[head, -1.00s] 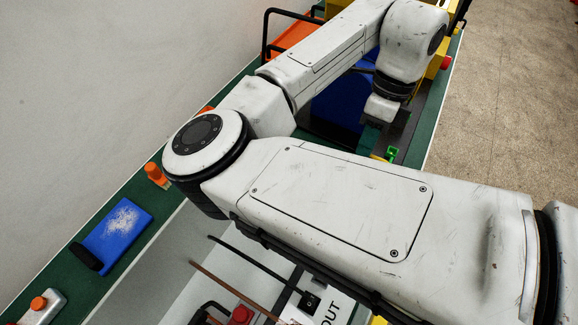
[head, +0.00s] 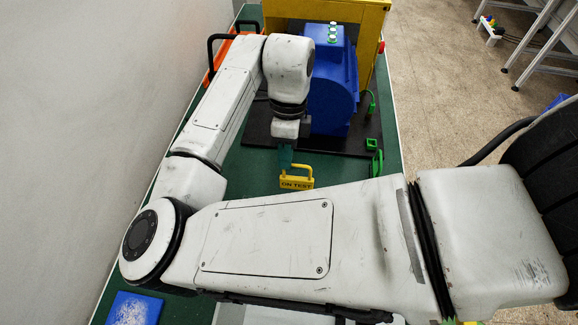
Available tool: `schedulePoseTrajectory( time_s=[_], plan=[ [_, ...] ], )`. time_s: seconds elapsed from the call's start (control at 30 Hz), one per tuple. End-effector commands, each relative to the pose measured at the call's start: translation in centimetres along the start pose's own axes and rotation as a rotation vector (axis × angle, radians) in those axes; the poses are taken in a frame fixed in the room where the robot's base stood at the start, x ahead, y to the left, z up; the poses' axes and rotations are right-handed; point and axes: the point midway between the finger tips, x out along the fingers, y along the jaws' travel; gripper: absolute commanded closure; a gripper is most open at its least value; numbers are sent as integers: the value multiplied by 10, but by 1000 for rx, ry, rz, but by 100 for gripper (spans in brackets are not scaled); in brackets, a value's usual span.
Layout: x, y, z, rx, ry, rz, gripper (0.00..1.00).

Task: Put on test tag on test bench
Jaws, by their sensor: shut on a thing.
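The yellow test tag (head: 297,183), lettered "ON TEST", hangs upright from my gripper (head: 286,158) in the head view. My gripper points down and is shut on the tag's upper part; the fingertips are partly hidden by the tag and the wrist. The test bench (head: 250,168) is the long green-topped surface under and behind the tag. I cannot tell how high the tag is above it.
A blue motor-like machine (head: 332,95) stands on a dark plate (head: 345,145) behind the tag. Green fittings (head: 376,163) are at its right. A yellow box (head: 358,45) and an orange tray (head: 222,62) are at the back. A blue pad (head: 133,309) lies front left.

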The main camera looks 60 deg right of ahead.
Motion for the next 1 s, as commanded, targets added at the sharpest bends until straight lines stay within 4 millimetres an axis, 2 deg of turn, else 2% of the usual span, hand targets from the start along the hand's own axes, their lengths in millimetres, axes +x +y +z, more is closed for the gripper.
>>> schedulePoseTrajectory(
  time_s=[0.4, 0.73, 0.8, 1.0],
  plan=[
    [38, -10, -1, 1, 0, 1, 100],
    [42, -11, -1, 1, -1, 1, 100],
    [42, -11, -1, 1, -1, 1, 88],
    [42, -11, -1, 1, -1, 1, 69]
  ],
)
